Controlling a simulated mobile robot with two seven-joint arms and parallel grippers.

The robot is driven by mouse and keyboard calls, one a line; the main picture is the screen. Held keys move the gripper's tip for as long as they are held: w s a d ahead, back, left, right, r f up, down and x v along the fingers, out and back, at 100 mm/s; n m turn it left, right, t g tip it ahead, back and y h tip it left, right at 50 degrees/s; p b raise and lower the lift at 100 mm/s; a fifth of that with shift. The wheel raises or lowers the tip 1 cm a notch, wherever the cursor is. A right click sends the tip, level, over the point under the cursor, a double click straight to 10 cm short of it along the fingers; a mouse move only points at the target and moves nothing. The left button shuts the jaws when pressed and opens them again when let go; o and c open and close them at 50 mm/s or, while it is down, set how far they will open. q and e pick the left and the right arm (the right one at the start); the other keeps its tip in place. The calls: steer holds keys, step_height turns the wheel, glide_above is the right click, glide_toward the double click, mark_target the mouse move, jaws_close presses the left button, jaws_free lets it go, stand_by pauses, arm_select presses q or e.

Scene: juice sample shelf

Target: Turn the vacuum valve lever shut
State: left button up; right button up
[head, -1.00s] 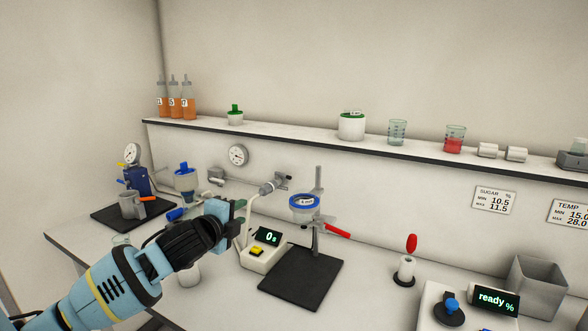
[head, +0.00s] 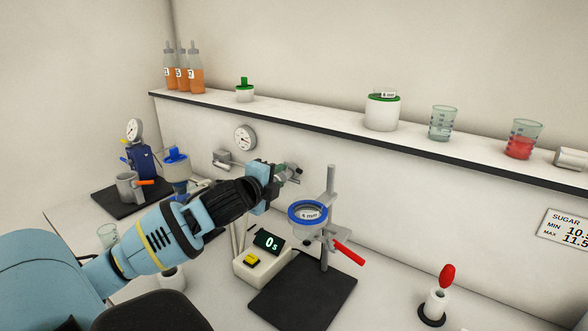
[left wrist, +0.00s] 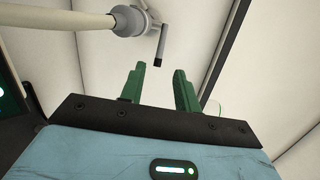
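The vacuum valve (head: 291,172) is a grey fitting on the back wall, partly hidden behind my left gripper (head: 280,172) in the head view. In the left wrist view the valve body (left wrist: 136,20) is at the top, on the end of a pale hose. Its short grey lever (left wrist: 161,44) has a dark end and lies ahead of the gap between my fingers. The left gripper (left wrist: 160,82) has two green fingers, spread apart with nothing between them. The lever looks apart from the fingertips. My right gripper is not in view.
A stand with a blue-rimmed funnel (head: 308,214) and red handle (head: 349,252) is right of my gripper. A scale (head: 262,254) reading 0 is below. A shelf (head: 300,121) runs above. A wall gauge (head: 245,138) is up left.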

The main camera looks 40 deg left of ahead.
mark_target(294, 169)
arm_select(q)
steer(key=shift+x, duration=3.9)
steer(key=shift+c, duration=0.4)
jaws_close()
